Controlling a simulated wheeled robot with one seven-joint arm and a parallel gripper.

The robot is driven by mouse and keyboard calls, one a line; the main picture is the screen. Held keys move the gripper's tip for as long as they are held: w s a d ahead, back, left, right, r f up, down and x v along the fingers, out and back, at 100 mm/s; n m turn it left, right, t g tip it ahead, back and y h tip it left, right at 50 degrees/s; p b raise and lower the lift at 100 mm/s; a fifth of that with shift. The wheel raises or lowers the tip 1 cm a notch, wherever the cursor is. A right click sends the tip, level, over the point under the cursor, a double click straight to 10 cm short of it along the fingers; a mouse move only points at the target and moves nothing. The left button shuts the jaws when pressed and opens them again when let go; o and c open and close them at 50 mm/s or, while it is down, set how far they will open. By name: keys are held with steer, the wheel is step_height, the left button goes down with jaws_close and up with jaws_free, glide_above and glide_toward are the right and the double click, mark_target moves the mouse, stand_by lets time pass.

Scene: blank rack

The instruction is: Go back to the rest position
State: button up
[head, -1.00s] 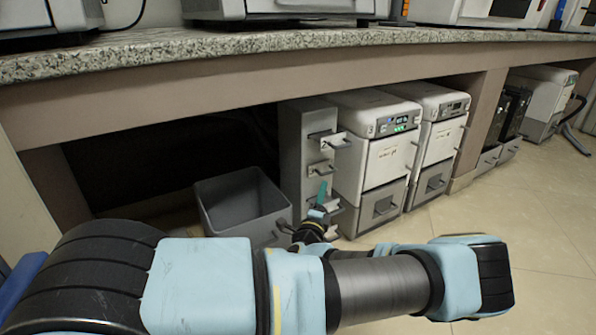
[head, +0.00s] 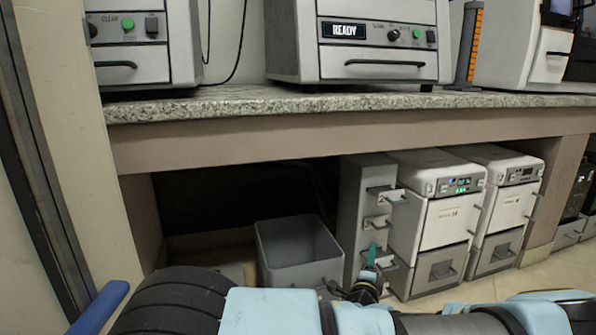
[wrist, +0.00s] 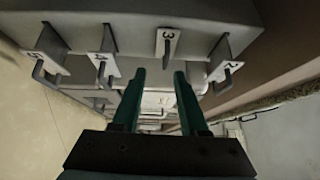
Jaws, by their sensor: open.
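My gripper (wrist: 159,78) shows two teal fingers in the wrist view, parted with nothing between them. In the head view the gripper (head: 371,257) is small, low in front of the narrow grey rack (head: 352,212). In the wrist view the rack (wrist: 200,14) fills the upper part, with white numbered tags and hooks; the tag marked 3 (wrist: 167,42) is just beyond the fingertips. I cannot tell the exact gap between fingers and rack. My arm runs along the bottom of the head view.
A grey open bin (head: 300,262) stands left of the rack under the granite counter (head: 350,103). White machines with drawers (head: 437,222) stand right of the rack. A machine reading READY (head: 360,42) sits on the counter. A wall post (head: 75,130) rises at the left.

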steer(key=a+n+g+y, duration=0.1)
steer(key=a+n+y, duration=0.1)
steer(key=a, duration=0.1)
steer(key=w+a+f+n+y, duration=0.1)
steer(key=a+n+y, duration=0.1)
steer(key=a+n, duration=0.1)
steer(key=w+a+n+g+y, duration=0.1)
steer(key=a+n+y, duration=0.1)
steer(key=a, duration=0.1)
steer(key=shift+w+f+g+p, duration=0.15)
steer(key=shift+f+g+p, duration=0.15)
steer(key=shift+p, duration=0.1)
steer(key=a+n+g+y, duration=0.1)
steer(key=a+n, duration=0.1)
steer(key=s+a+n+g+y, duration=0.1)
steer(key=a+n+g, duration=0.1)
steer(key=shift+a+f, duration=0.1)
steer(key=shift+a, duration=0.1)
steer(key=s+a+r+n+g+h+p, duration=0.1)
steer(key=s+a+r+n+g+p, duration=0.1)
steer(key=s+a+r+n+g, duration=0.6)
steer(key=s+a+r+n+g+h+p, duration=0.15)
steer(key=s+a+r, duration=0.45)
steer(key=s+r, duration=0.65)
step_height(320, 180, up, 40)
steer(key=w+p, duration=0.2)
steer(key=p, duration=3.5)
steer(key=shift+r+p, duration=0.25)
steer(key=shift+p, duration=0.15)
